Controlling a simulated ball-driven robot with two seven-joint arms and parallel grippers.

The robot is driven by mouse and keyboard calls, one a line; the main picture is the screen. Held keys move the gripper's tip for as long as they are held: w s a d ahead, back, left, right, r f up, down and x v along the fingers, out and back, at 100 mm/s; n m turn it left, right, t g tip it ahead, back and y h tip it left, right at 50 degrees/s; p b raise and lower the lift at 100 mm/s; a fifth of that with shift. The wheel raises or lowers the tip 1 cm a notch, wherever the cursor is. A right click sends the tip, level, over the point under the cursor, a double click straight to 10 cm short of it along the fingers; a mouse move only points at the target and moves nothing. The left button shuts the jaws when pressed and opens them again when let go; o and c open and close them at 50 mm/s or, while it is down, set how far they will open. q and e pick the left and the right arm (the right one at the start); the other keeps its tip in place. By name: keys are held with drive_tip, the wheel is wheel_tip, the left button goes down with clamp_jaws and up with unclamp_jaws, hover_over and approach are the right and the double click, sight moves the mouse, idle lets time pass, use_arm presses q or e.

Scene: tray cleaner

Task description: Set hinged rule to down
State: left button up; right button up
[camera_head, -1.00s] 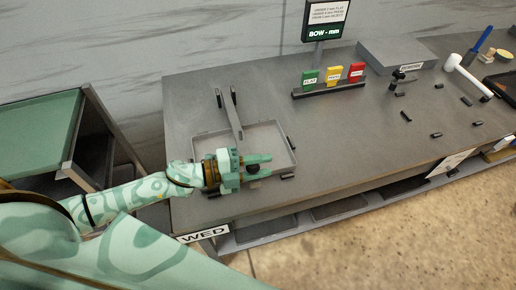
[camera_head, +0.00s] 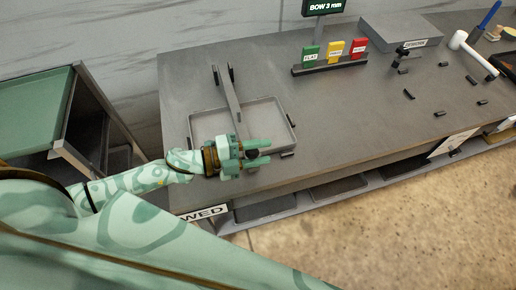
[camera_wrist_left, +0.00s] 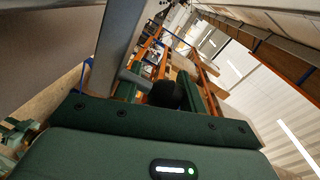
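The hinged rule (camera_head: 230,98) is a narrow grey bar above the shallow grey tray (camera_head: 291,121) on the bench. Its far end stands raised near two dark upright pieces, and its near end reaches over the tray. My left gripper (camera_head: 265,153) is at the tray's front edge, clear of the rule. Its two pale green fingers are apart. A dark round thing (camera_wrist_left: 166,95) sits between the fingers in the left wrist view; I cannot tell whether it is part of the gripper. My right gripper is not in view.
A display (camera_head: 325,6) reads BOW 3 mm. Green (camera_head: 310,54), yellow (camera_head: 335,50) and red (camera_head: 358,47) tags stand in a black holder behind the tray. A grey box (camera_head: 400,32), a mallet (camera_head: 470,50) and small dark pieces lie right.

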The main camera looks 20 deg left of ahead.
use_arm(q)
drive_tip(key=shift+s+a+f, duration=0.1)
drive_tip(key=shift+s+f, duration=0.1)
drive_tip(key=shift+f, duration=0.15)
drive_tip(key=shift+s+a, duration=0.1)
drive_tip(key=shift+a, duration=0.15)
drive_tip(key=v, duration=1.5)
drive_tip(key=shift+a+r, duration=0.2)
drive_tip(key=shift+r, duration=0.15)
drive_tip(key=shift+s, duration=0.1)
